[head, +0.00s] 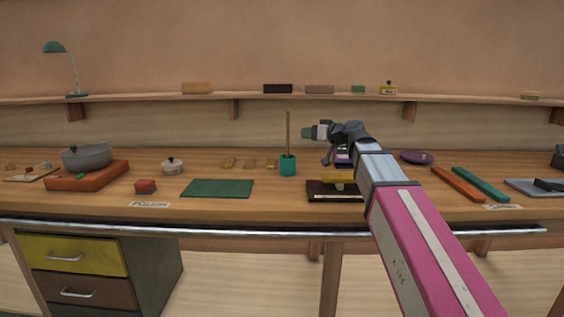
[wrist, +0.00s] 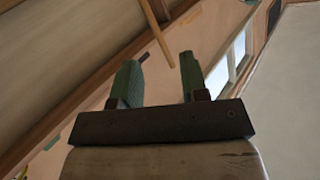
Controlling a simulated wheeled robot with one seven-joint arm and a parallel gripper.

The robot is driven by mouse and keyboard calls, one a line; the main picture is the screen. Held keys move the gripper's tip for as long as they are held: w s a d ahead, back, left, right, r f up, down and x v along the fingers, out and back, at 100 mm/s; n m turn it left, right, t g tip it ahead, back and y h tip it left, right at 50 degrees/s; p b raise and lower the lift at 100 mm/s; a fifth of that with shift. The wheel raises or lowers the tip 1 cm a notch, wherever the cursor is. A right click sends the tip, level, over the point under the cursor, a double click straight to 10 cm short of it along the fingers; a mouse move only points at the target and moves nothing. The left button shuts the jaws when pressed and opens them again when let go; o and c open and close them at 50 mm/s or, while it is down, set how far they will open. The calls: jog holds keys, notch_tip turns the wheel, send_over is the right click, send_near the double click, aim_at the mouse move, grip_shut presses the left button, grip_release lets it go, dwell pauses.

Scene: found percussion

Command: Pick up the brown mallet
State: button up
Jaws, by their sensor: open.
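No brown mallet with a clear head shows. The nearest match is a thin brown stick (head: 288,133) standing upright in a teal cup (head: 288,166) on the bench; its lower end is hidden in the cup. In the wrist view a tan rod (wrist: 157,36), likely the same stick, comes in from the top edge, beyond the fingertips and roughly in line with the gap. My gripper (head: 306,133) points left, just right of the stick and above the bench. Its green fingers (wrist: 157,66) are apart with nothing between them.
A green mat (head: 217,188) lies left of the cup. A dark box with a yellow top (head: 337,190) stands under my arm. Orange (head: 458,183) and teal (head: 480,184) bars lie to the right. A grey pot (head: 87,157) stands far left. A shelf (head: 150,99) runs along the wall.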

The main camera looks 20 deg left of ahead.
aim_at(288, 127)
jog(key=w+a, duration=0.1)
jog(key=a, duration=0.1)
jog(key=w+a+n+t, duration=0.1)
jog(key=w+a+t+y, duration=0.1)
jog(key=a, duration=0.1)
jog(key=shift+w+a+r+n, duration=0.15)
jog(key=shift+a+r+n, duration=0.2)
jog(key=shift+r+n, duration=0.05)
jog(key=shift+w+x, duration=0.2)
jog(key=shift+x, duration=2.45)
jog(key=shift+d+f, duration=0.15)
jog(key=shift+d, duration=0.05)
jog(key=shift+c, duration=0.4)
grip_shut()
